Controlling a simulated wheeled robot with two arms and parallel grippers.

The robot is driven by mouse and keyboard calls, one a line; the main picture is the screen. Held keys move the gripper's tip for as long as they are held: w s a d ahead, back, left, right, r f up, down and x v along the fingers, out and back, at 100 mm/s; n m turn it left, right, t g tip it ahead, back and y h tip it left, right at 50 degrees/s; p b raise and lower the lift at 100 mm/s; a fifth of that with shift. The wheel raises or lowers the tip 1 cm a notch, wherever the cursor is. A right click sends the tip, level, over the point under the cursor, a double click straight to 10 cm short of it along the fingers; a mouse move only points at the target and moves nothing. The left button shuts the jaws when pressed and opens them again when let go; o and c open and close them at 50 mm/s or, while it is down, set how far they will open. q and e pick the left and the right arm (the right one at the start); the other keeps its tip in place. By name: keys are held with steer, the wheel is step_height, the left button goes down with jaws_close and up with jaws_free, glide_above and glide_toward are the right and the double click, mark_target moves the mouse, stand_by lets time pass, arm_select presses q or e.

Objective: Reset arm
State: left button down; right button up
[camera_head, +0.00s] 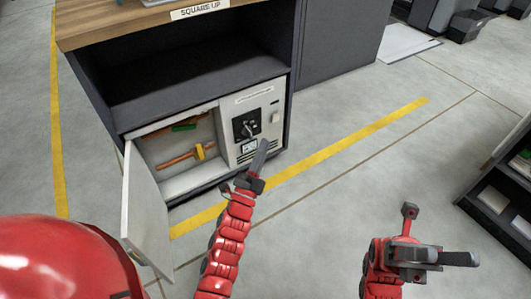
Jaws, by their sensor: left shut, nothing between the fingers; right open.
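My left gripper (261,154) is shut and empty. Its dark fingers point up in the picture, in front of the lower right part of the white cabinet unit (232,158), just below the black rotary switch (245,124). I cannot tell whether the fingers touch the panel. My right gripper (458,257) is open and empty at the lower right, over bare floor, with its fingers pointing right. It is well apart from the cabinet.
The unit's white door (146,208) hangs open toward me, left of my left arm. Orange-and-yellow (184,157) and green (184,127) items lie inside. A wooden counter (100,22) tops the cabinet. A dark rack (500,200) stands right. Floor between is clear.

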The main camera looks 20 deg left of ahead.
arm_select(q)
steer(key=shift+s+d+r+h, duration=0.2)
steer(key=shift+s+d+h, duration=0.1)
steer(key=shift+s, duration=0.05)
stand_by(0.3)
